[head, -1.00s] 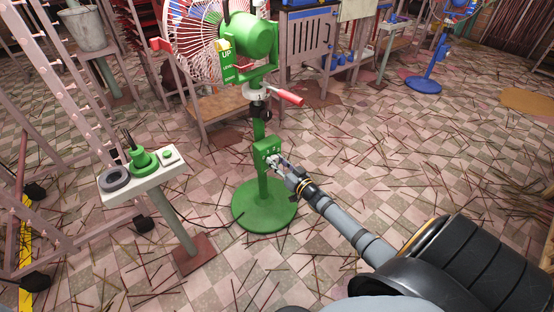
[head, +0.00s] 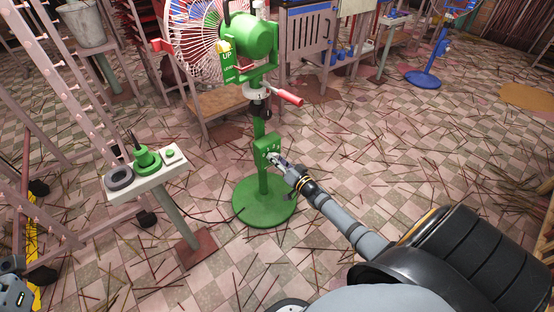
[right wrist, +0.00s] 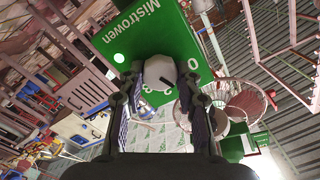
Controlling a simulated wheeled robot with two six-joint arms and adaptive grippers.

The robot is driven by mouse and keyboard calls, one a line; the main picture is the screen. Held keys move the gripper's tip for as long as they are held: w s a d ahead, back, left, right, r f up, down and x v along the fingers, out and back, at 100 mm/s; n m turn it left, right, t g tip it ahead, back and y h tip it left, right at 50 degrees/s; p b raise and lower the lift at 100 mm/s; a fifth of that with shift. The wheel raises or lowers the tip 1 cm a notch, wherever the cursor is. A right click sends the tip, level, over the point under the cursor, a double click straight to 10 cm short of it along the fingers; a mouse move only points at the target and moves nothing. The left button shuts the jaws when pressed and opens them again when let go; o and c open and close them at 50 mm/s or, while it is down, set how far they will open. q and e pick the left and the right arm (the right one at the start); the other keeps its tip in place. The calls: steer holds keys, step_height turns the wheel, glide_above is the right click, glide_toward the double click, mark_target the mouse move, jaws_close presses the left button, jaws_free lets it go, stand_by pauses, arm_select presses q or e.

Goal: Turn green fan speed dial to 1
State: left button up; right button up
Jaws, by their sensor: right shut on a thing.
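The green fan (head: 248,38) stands on a round green base (head: 265,203). Its green control box (head: 266,146) sits partway up the pole. My right gripper (head: 275,160) reaches the box's front from the lower right. In the right wrist view the green panel (right wrist: 150,38) reads "Mistrowen". The pale speed dial (right wrist: 160,71), with a dark mark, sits between my right fingertips, which are shut on it. A white "0" shows beside the dial; other markings are partly hidden, so I cannot tell the setting. My left gripper's fingers are not visible.
A post with a white top (head: 148,180) holding a green knob and a grey ring stands left of the fan. A pink-grey rack (head: 60,95) is farther left. A blue fan (head: 428,70) stands at back right. Thin sticks litter the tiled floor (head: 400,150).

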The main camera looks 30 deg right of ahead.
steer(key=o, duration=1.2)
steer(key=shift+c, duration=0.2)
steer(key=s+d, duration=0.1)
steer(key=s, duration=1.1)
